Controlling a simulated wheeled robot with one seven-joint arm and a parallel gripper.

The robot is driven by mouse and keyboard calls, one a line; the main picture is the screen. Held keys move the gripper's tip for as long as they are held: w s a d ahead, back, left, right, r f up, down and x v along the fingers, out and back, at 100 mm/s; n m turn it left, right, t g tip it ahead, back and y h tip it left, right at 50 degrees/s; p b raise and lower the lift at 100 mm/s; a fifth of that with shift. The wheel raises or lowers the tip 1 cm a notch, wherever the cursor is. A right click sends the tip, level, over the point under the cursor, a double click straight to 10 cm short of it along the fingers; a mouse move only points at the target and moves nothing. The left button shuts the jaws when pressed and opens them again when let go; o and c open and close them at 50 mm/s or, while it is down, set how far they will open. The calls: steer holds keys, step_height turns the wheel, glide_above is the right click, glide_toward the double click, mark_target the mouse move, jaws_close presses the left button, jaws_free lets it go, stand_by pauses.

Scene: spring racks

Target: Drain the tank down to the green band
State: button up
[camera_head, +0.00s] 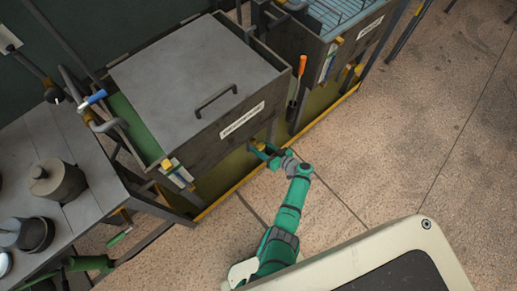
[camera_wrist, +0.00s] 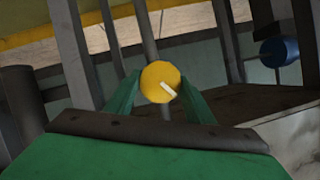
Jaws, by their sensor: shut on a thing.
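The grey tank (camera_head: 166,110) has a lid (camera_head: 195,75) with a bar handle, and green liquid shows at its left side. A level gauge (camera_head: 177,173) with coloured marks is on its left front corner; the level against the green band is too small to read. My gripper (camera_head: 268,152) is low at the tank's front, under the white label. In the wrist view its green fingers are shut on a round yellow knob (camera_wrist: 160,82) with a white pointer mark. The pointer slants down to the right. The outlet beyond the knob is largely hidden.
A second tank (camera_head: 335,70) with a rack stands to the right, with an orange-handled tool (camera_head: 302,66) between. A blue-handled valve (camera_head: 95,98) is at the left. A yellow-edged trough (camera_head: 225,190) runs below the tanks. The floor (camera_head: 410,150) in front is clear.

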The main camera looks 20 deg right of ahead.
steer(key=shift+a+f+m+y, duration=0.1)
steer(key=shift+m+y, duration=0.55)
steer(key=shift+m, duration=0.2)
steer(key=shift+a+f+m+y, duration=0.1)
steer(key=shift+m+y, duration=0.55)
steer(key=shift+m, duration=0.2)
steer(key=shift+m+y, duration=0.3)
steer(key=shift+m, duration=0.2)
steer(key=o, duration=1)
steer(key=shift+r, duration=0.1)
steer(key=shift+w+d, duration=0.1)
steer(key=shift+d, duration=0.1)
steer(key=shift+d, duration=0.1)
steer(key=shift+s+d+r, duration=0.1)
steer(key=shift+s+d, duration=0.3)
steer(key=shift+s, duration=0.1)
steer(key=v, duration=0.9)
steer(key=shift+s+r, duration=0.2)
